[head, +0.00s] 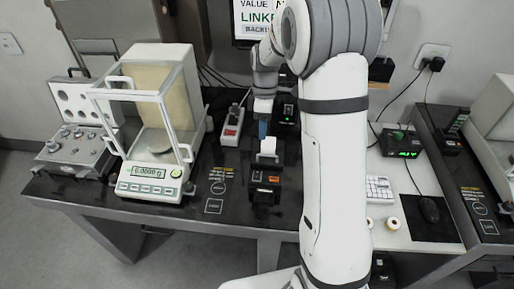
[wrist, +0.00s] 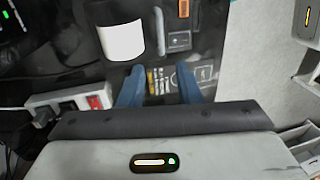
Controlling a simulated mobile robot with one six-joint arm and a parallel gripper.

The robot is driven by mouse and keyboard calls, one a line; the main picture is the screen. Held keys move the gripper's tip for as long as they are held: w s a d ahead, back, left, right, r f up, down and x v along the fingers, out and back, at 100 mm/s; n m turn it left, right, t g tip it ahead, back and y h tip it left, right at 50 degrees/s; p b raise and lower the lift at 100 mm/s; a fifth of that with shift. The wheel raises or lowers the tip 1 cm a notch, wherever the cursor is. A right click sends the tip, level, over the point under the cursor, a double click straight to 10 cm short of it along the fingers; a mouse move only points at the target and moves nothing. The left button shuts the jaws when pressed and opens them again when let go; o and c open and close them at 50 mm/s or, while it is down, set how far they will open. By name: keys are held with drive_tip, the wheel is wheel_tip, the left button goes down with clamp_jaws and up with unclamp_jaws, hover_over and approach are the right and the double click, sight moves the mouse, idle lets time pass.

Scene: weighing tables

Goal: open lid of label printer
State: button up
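The label printer (head: 264,187) is a small black box with orange marks on the dark table, and a white label or paper (head: 268,146) shows at its back. I cannot tell how far its lid is open. My gripper (head: 263,130) points down just behind and above the white paper. In the wrist view, the blue fingers of my gripper (wrist: 160,78) are spread apart with nothing between them. The white paper (wrist: 122,41) and an orange mark of the label printer (wrist: 183,8) lie beyond the fingertips.
A power strip with a red switch (head: 232,126) lies left of my gripper; a black device with a green light (head: 287,114) is at its right. A glass-cased balance (head: 150,172) stands left. A white keypad (head: 378,188) and a green-lit display box (head: 402,149) are on the right.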

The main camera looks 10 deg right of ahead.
drive_tip(key=p, duration=0.1)
hover_over(262, 159)
wheel_tip(262, 159, down, 8)
drive_tip(key=shift+r, duration=0.25)
drive_tip(key=shift+c, duration=0.3)
clamp_jaws()
